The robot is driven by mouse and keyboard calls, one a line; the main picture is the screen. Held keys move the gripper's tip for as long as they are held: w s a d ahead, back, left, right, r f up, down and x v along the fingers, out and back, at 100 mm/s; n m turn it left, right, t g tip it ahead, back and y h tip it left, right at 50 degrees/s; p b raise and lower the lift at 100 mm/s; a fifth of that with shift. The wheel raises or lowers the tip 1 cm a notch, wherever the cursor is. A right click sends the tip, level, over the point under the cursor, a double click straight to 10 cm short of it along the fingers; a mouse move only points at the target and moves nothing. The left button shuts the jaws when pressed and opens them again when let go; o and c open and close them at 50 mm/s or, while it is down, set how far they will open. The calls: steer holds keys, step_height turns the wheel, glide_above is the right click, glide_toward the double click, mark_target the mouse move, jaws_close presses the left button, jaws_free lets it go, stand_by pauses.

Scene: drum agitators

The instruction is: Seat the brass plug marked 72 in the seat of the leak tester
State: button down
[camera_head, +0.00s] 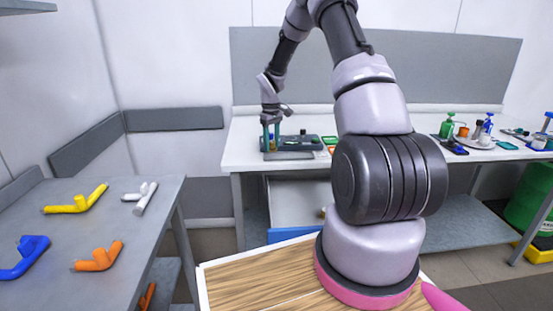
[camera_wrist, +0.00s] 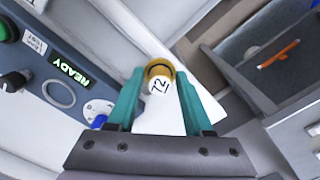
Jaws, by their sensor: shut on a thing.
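The brass plug (camera_wrist: 159,70) with a white label reading 72 sits between the teal fingers of my gripper (camera_wrist: 158,88) in the wrist view. My gripper is shut on it. The leak tester (camera_wrist: 40,80) is the blue-grey panel at the left of the wrist view, with a lit READY display (camera_wrist: 70,70). A round grey ring (camera_wrist: 59,94) and a white round fitting with a blue part (camera_wrist: 98,108) are on its face; I cannot tell which is the seat. In the head view my gripper (camera_head: 270,133) is low over the back bench, beside the dark tester (camera_head: 302,142).
An open drawer (camera_head: 297,203) hangs below the back bench (camera_head: 240,150). An orange item (camera_wrist: 278,53) shows in a grey compartment in the wrist view. Bottles and a plate (camera_head: 474,142) stand on the bench at right. A side table (camera_head: 100,235) holds coloured pipe pieces.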

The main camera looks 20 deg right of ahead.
mark_target(290, 138)
steer(key=w+d+n, duration=0.1)
steer(key=w+d, duration=0.1)
steer(key=w, duration=0.1)
steer(key=w+d+r+n, duration=0.1)
steer(key=w+d, duration=0.1)
steer(key=w, duration=0.1)
steer(key=w+d+r+n, duration=0.1)
steer(key=w+d, duration=0.1)
steer(key=shift+w+d+n, duration=0.25)
steer(key=shift+w+n, duration=0.15)
steer(key=w+d+n, duration=0.1)
steer(key=d, duration=0.1)
steer(key=w+d+r+n, duration=0.1)
steer(key=w+d, duration=0.1)
steer(key=w+d+n, duration=0.1)
steer(key=d, duration=0.2)
steer(key=shift+w+r, duration=0.25)
steer(key=shift+r, duration=0.1)
steer(key=shift+f, duration=2.6)
steer(key=shift+f, duration=0.35)
steer(key=shift+c, duration=1.1)
jaws_free()
steer(key=shift+o, duration=1.1)
